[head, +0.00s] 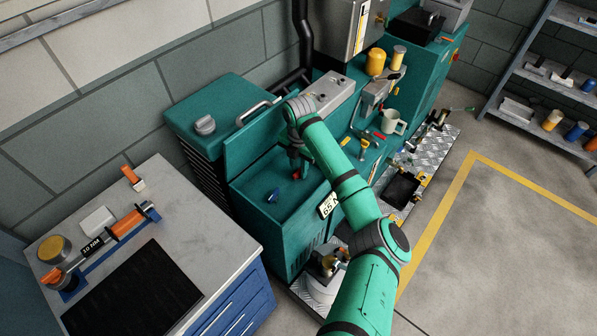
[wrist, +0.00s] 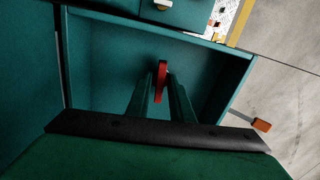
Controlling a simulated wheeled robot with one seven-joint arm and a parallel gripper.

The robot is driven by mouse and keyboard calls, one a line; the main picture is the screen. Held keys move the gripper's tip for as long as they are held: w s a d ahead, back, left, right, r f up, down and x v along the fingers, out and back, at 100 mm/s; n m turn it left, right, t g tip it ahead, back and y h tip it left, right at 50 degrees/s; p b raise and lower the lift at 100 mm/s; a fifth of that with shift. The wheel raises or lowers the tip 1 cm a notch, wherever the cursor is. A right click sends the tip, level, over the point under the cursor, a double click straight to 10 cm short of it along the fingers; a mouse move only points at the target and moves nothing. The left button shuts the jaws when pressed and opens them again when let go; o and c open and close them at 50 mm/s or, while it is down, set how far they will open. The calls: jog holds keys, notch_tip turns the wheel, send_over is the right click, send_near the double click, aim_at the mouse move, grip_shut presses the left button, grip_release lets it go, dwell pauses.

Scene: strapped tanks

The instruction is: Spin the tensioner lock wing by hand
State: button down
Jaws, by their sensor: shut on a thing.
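A small red wing (wrist: 162,68) stands upright inside the teal cabinet's recessed top in the wrist view. It is the only wing-like piece between my fingers, and I take it for the tensioner lock wing. My gripper (wrist: 161,80) is shut on it, one finger on each side. In the head view my gripper (head: 298,164) reaches down into the open teal cabinet (head: 250,226), and a bit of the red wing (head: 296,175) shows at its fingertips. The wing's base is hidden.
A small blue piece (head: 273,196) sits left of my gripper in the same recess. The raised teal lid (head: 246,140) stands behind. A grey worktop (head: 190,222) with tools is at left. A mug (head: 392,122) and tools lie right of my arm.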

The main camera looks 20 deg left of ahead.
jog(key=n, duration=0.4)
jog(key=shift+n, duration=0.4)
jog(key=n, duration=0.4)
jog(key=shift+d+n, duration=0.1)
jog(key=shift+n, duration=0.3)
jog(key=c, duration=1.7)
grip_release()
jog(key=shift+c, duration=0.2)
jog(key=shift+r, duration=0.1)
